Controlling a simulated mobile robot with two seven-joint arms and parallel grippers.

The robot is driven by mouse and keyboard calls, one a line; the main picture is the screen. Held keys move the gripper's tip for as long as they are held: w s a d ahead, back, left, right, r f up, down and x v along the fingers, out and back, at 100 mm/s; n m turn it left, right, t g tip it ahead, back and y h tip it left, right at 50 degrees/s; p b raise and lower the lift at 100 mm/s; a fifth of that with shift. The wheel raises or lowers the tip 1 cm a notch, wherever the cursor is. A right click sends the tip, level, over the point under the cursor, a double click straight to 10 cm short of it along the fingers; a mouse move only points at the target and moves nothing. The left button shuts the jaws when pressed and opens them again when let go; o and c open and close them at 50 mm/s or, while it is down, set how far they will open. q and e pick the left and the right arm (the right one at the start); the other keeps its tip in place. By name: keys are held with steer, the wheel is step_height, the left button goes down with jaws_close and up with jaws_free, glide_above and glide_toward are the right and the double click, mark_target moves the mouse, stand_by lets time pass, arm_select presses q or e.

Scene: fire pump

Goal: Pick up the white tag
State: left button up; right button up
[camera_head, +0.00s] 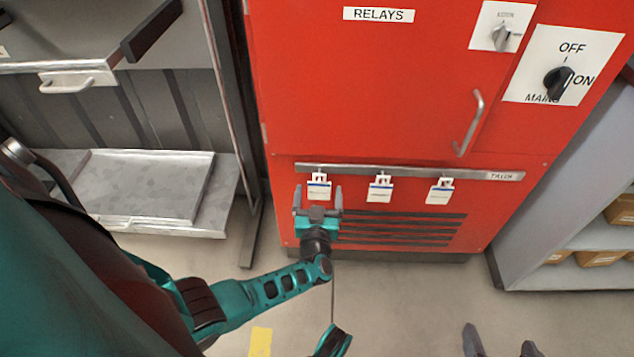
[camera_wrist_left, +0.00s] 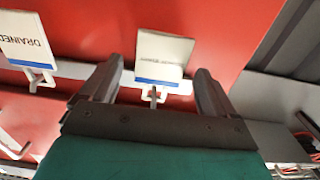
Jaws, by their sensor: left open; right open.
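Three white tags hang by hooks from a metal rail on the red cabinet: a left tag (camera_head: 319,190), a middle tag (camera_head: 380,192) and a right tag (camera_head: 439,195). Each has a blue stripe. My left gripper (camera_head: 318,196) is open in front of the left tag. In the left wrist view, this tag (camera_wrist_left: 162,54) shows between the spread fingers (camera_wrist_left: 154,86), not gripped. Another tag reading DRAINED (camera_wrist_left: 26,40) shows beside it. My right gripper (camera_head: 502,346) is open at the bottom edge, with only its fingertips showing.
The red cabinet (camera_head: 360,90) carries a handle (camera_head: 472,125), switches and vent slots below the tags. A grey shelf unit with a tray (camera_head: 150,187) stands at left. Another shelf with boxes (camera_head: 600,258) stands at right. Floor in front is mostly clear.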

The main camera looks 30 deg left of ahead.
arm_select(q)
steer(key=shift+w+a, duration=0.25)
steer(key=shift+w, duration=0.2)
steer(key=shift+c, duration=0.3)
steer(key=c, duration=1.1)
